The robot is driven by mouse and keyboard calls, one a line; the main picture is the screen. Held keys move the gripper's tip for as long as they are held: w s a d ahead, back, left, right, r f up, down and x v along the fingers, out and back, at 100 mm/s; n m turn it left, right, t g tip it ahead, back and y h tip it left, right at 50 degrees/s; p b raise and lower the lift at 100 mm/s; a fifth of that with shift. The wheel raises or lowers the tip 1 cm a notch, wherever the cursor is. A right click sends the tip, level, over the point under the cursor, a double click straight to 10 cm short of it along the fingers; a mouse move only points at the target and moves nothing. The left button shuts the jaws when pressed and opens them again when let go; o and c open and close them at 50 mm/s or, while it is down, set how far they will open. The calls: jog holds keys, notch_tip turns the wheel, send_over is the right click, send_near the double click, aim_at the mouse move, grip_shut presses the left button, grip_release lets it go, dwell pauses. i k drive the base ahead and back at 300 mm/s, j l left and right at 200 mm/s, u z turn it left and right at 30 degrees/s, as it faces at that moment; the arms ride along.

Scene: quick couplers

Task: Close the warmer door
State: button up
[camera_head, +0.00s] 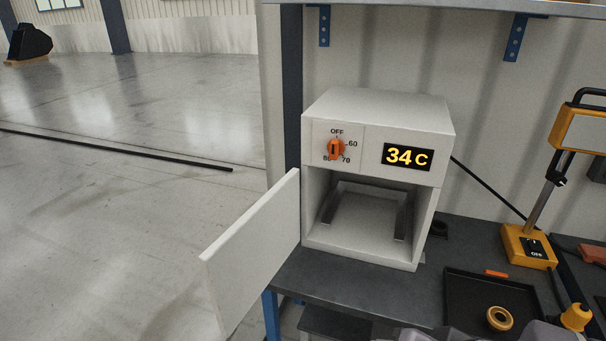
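The warmer (385,110) is a white box on a dark bench, with its front towards me. Its white door (252,255) is hinged at the left side of the opening and stands wide open, swung out to the left past the bench edge. The chamber (365,215) shows two metal rails and otherwise looks empty. An orange knob (335,149) and a display (408,157) reading 34 C sit above the opening. My gripper is not in view; grey shapes at the bottom edge are too cropped to identify.
A black tray (465,298) with a brass-coloured ring (499,318) lies right of the warmer on the bench (340,283). A yellow lamp-like device (528,245) stands farther right. A shelf (440,9) overhangs above. The floor (120,220) left of the door is open.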

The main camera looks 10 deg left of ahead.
aim_at(237, 268)
jog(key=i+j+u, duration=0.3)
jog(key=i+j, duration=0.4)
jog(key=j, duration=0.15)
